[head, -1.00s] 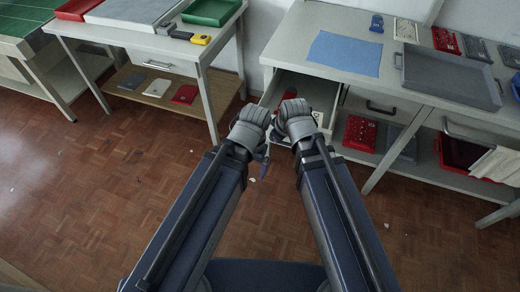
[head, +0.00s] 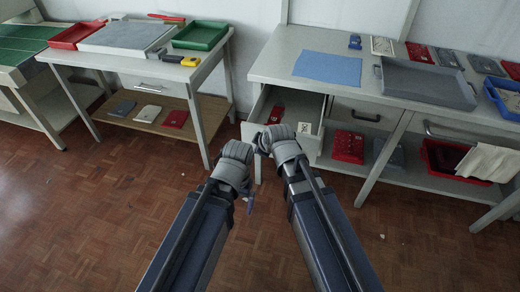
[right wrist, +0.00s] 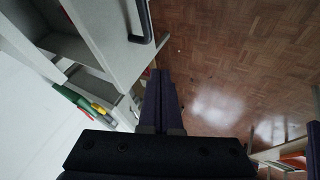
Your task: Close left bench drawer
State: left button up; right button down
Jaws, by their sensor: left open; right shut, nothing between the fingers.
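The left bench drawer (head: 297,108) is pulled out under the left end of the right-hand bench (head: 270,68) in the head view. A red item (head: 277,114) and a small white item (head: 304,128) lie in it. My right gripper (head: 279,143) is in front of the drawer and hides part of its front; whether they touch is unclear. In the right wrist view its dark fingers (right wrist: 161,103) are together and empty, below a dark handle (right wrist: 143,25) on a pale front. My left gripper (head: 240,160) is open and empty, left of the right one.
A blue mat (head: 328,68) and a grey tray (head: 428,83) lie on the bench. A second table (head: 135,62) stands at the left. The parquet floor (head: 110,215) in front is clear.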

jog(key=w+f+b, duration=0.5)
jog(key=w+f, duration=0.1)
jog(key=w, duration=0.2)
jog(key=shift+a, duration=0.2)
jog(key=shift+w, duration=0.2)
jog(key=w+d, duration=0.3)
jog(key=w, duration=0.6)
jog(key=w+d, duration=0.3)
jog(key=w, duration=0.6)
jog(key=w+d, duration=0.3)
jog(key=w, duration=0.6)
jog(key=shift+w+f, duration=0.1)
jog(key=shift+w, duration=0.15)
jog(key=shift+w+d, duration=0.15)
jog(key=shift+w, duration=0.25)
